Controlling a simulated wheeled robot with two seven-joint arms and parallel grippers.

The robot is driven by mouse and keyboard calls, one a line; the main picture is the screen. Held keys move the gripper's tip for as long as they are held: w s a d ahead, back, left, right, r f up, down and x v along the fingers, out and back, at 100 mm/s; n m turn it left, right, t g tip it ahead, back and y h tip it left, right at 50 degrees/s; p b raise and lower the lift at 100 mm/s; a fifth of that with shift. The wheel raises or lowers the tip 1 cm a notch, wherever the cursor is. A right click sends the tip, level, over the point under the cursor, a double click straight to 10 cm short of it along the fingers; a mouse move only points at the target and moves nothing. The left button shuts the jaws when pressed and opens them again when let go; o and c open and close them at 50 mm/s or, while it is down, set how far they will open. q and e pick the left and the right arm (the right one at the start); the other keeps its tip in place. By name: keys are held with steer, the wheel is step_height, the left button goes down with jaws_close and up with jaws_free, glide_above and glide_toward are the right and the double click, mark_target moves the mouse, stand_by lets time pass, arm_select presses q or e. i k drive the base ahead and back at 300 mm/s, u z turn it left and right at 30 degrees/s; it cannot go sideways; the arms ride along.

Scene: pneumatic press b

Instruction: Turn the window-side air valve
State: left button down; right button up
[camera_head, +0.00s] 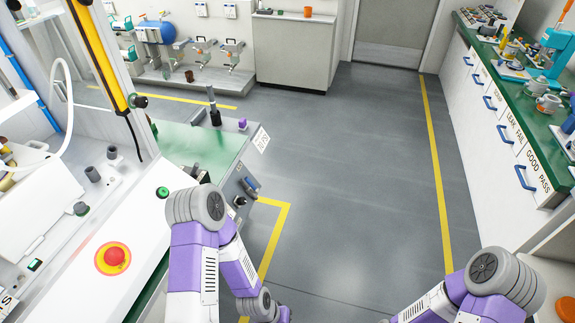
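I cannot tell for certain which fitting is the window-side air valve, and no window shows. At the back left, small valve-like fittings (203,52) stand on a low grey bench beside a blue tank (158,30). A similar fitting (232,52) stands to their right. On the near end of the green-topped bench are a small blue part (250,185) and a dark knob (240,201). My purple and white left arm reaches in at the lower middle and my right arm at the lower right. Both grippers are out of view.
The white machine panel on the left carries a red stop button on a yellow disc (114,257) and a green button (162,192). A long green-topped counter (545,170) with drawers runs along the right. The grey floor (350,170) between is clear, with yellow lines.

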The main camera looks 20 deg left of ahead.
mark_target(255, 190)
steer(key=u, duration=0.4)
steer(key=i, duration=1.15)
steer(key=u, duration=1.1)
steer(key=i, duration=0.2)
steer(key=u, duration=0.2)
